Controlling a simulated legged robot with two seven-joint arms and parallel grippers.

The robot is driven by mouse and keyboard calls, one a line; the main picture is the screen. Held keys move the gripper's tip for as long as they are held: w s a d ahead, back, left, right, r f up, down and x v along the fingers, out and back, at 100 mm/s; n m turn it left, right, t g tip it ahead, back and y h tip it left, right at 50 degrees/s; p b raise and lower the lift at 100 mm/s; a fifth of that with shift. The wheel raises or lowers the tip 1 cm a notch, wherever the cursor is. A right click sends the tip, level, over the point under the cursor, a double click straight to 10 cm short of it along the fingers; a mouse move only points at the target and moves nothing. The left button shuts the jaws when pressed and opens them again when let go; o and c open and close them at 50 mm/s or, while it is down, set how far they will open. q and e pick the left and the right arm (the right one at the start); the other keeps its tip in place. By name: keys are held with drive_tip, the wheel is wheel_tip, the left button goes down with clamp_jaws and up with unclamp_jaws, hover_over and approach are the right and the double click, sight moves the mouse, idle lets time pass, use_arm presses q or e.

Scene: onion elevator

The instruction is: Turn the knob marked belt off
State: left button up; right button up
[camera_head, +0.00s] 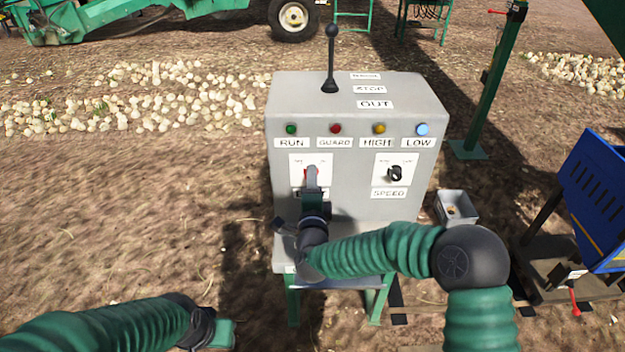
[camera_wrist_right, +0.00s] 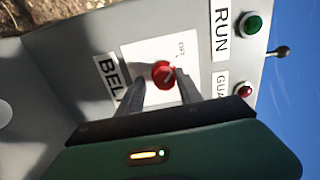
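The belt knob is red and round on a white plate, with part of a "BELT" label beside it, in the right wrist view (camera_wrist_right: 164,73). It sits on the front of a grey control box (camera_head: 350,215). In the head view my right gripper (camera_head: 312,175) covers most of the knob and label. In the right wrist view my right gripper (camera_wrist_right: 161,80) is open, its two fingers pointing at the plate on either side of the knob. Contact with the knob cannot be told. My left gripper (camera_head: 222,334) is low at the left, partly cut off, away from the box.
A black speed knob (camera_head: 395,174) sits right of the belt knob. Several lamps line the box above, and a black lever (camera_head: 331,60) stands on top. A small grey tray (camera_head: 457,207) and a blue bin (camera_head: 597,200) are at the right. Bare soil lies left.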

drive_tip(key=shift+o, duration=1)
drive_tip(key=shift+a, duration=0.1)
drive_tip(key=shift+r, duration=0.1)
drive_tip(key=s, duration=1.6)
drive_tip(key=shift+s+b, duration=0.35)
drive_tip(key=shift+s, duration=0.05)
